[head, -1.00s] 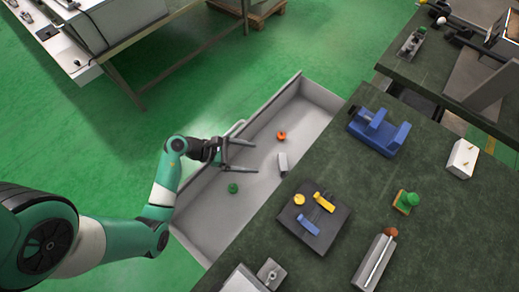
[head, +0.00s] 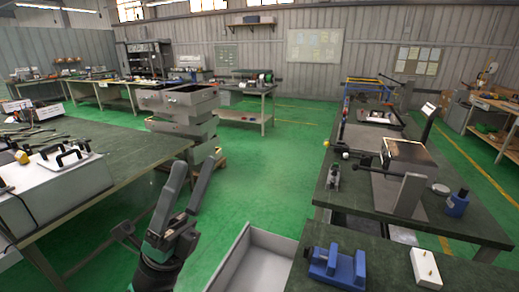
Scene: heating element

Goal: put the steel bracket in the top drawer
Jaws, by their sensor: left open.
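The open top drawer (head: 262,266) juts out from the workbench at the bottom centre of the head view. Only its far end shows, and the visible part is bare grey. My left gripper (head: 194,164) is to the left of the drawer, with its two dark fingers pointing up. It is open, and nothing is between the fingers. The steel bracket cannot be made out in this view. The near part of the drawer is cut off by the lower edge. My right gripper is not in view.
A blue fixture (head: 338,266) and a white block (head: 425,268) are on the near bench. A table with a white box (head: 58,185) stands left, a stack of grey bins (head: 183,115) behind my gripper. Green floor (head: 255,185) is clear beyond the drawer.

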